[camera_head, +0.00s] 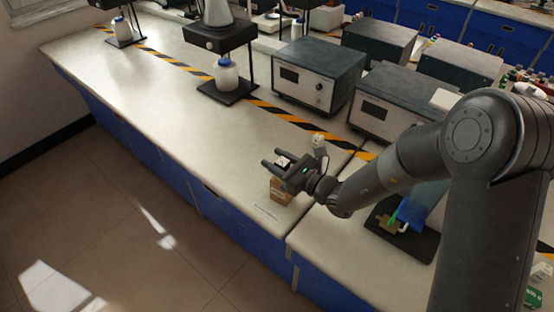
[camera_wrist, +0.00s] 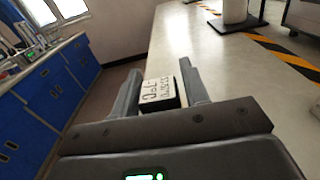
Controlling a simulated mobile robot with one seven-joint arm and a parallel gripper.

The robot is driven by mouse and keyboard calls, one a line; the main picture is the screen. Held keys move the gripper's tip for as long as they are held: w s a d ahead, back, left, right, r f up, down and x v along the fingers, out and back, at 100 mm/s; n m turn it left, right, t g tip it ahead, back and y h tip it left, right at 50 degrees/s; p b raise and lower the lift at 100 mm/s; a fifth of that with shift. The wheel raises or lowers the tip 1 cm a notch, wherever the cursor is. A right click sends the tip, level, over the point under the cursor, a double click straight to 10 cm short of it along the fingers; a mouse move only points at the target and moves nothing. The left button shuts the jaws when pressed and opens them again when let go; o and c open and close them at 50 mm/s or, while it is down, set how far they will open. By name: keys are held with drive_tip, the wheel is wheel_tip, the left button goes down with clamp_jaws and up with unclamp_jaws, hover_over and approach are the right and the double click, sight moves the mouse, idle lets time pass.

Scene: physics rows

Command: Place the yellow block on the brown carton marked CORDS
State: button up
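My gripper (camera_head: 273,157) is over the bench near its front edge. A small block with a white, dark-lettered face and a black side (camera_wrist: 160,92) sits between its fingers and nearly fills the gap; it also shows in the head view (camera_head: 284,160). It appears gripped, and I see no yellow on it. A brown carton (camera_head: 280,192) stands on the bench just below my gripper, partly hidden by it. Its marking is too small to read. I cannot make out a clearly yellow block in either view.
Grey instrument boxes (camera_head: 318,78) stand behind a yellow-and-black floor strip (camera_head: 290,127) on the bench. A stand with a white bottle (camera_head: 227,75) is further left. A dark tray (camera_head: 415,240) lies right of my gripper. The bench left of the carton is clear.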

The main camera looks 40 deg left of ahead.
drive_tip(key=shift+o, duration=1)
drive_tip(key=shift+r, duration=0.1)
drive_tip(key=d, duration=1.2)
drive_tip(key=s+d+r+n+g+h, duration=0.2)
drive_tip(key=s+d+r+n+h, duration=0.15)
drive_tip(key=d+n, duration=0.25)
drive_tip(key=s+d+r+n+g+h, duration=0.2)
drive_tip(key=s+d+r+n+h, duration=0.15)
drive_tip(key=d+n, duration=0.2)
drive_tip(key=d+r+n+t+h, duration=0.2)
drive_tip(key=d+r+t+h, duration=0.1)
drive_tip(key=d, duration=0.6)
drive_tip(key=s+d+r+n+t+h, duration=0.1)
drive_tip(key=d+r+n+t+h, duration=0.1)
drive_tip(key=d, duration=0.7)
drive_tip(key=d+r+n+t+h, duration=0.2)
drive_tip(key=d+r+t+h, duration=0.2)
drive_tip(key=d, duration=0.6)
drive_tip(key=shift+s+t+h, duration=0.25)
drive_tip(key=shift+t+h, duration=0.05)
drive_tip(key=shift+h, duration=0.7)
drive_tip(key=shift+n, duration=0.25)
